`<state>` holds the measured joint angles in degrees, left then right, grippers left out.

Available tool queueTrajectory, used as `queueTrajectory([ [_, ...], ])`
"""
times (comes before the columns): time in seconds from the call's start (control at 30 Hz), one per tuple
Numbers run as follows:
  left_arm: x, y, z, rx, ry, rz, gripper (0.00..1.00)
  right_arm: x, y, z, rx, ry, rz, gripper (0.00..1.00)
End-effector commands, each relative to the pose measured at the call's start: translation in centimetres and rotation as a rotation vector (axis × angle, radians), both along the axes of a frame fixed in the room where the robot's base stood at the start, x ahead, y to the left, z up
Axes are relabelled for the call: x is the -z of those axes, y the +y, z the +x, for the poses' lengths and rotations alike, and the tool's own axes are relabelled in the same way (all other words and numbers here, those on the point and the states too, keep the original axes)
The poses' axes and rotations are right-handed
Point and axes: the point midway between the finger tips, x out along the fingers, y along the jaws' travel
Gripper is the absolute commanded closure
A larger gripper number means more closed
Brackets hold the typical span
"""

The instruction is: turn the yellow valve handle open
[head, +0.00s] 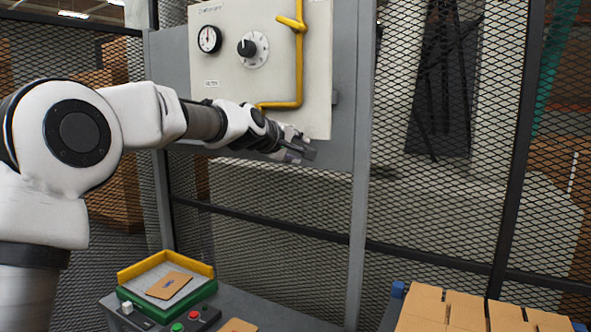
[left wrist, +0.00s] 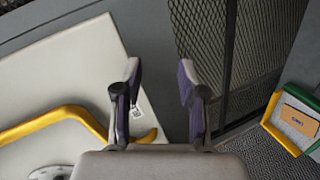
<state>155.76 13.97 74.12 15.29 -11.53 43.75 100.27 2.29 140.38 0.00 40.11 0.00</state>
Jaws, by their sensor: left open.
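The yellow valve handle (head: 289,22) is a short lever on a yellow pipe (head: 299,70), near the top of a pale panel (head: 226,110). It lies slightly tilted across the upright pipe. My left gripper (head: 305,154) is below the handle, by the panel's lower right corner, and apart from it. In the left wrist view my left gripper (left wrist: 160,92) is open with nothing between its fingers. Yellow piping (left wrist: 65,114) shows at the left there; a yellow end shows just behind the gripper, and I cannot tell which part it is. My right gripper is out of view.
The panel carries a gauge (head: 209,39) and a black knob (head: 246,48). A grey post (head: 361,200) and mesh fence stand right of it. Below are a yellow-and-green tray (head: 196,297) with a card, a button box (head: 194,316) and cardboard boxes (head: 461,308).

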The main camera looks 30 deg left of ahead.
Motion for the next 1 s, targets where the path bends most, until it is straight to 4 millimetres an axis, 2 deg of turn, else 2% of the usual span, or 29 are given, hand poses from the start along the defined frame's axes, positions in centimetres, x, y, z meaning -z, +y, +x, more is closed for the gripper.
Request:
queueTrajectory([
  [0.03, 1.2, -0.1, 0.2, 0.001, 0.013, 0.006, 0.59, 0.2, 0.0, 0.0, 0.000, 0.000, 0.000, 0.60],
  [0.1, 2.5, -0.3, 0.4, 0.003, 0.027, 0.015, 0.59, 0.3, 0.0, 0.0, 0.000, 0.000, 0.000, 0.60],
  [0.23, 3.9, -0.4, 0.6, 0.002, 0.041, 0.025, 0.59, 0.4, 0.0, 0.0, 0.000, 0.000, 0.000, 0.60],
  [0.53, 4.2, -0.5, 0.6, 0.003, 0.045, 0.027, 0.59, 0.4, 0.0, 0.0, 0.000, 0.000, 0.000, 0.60],
  [0.6, 3.6, -0.4, 0.5, 0.003, 0.039, 0.028, 0.59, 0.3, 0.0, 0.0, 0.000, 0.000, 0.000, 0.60],
  [0.67, 1.2, -0.3, 0.3, 0.004, 0.013, 0.033, 0.59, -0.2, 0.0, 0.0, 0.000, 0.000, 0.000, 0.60],
  [0.77, -7.1, -0.1, -1.2, 0.009, -0.080, 0.052, 0.59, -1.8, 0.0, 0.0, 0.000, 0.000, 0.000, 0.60],
  [0.8, -11.3, 0.1, -2.3, 0.011, -0.126, 0.063, 0.59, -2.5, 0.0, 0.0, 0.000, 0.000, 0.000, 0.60],
  [0.9, -20.7, 0.4, -5.5, 0.013, -0.239, 0.091, 0.59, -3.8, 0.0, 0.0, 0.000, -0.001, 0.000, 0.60],
  [1.0, -26.4, 0.6, -8.3, 0.014, -0.310, 0.112, 0.59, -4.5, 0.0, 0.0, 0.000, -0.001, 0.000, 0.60],
])
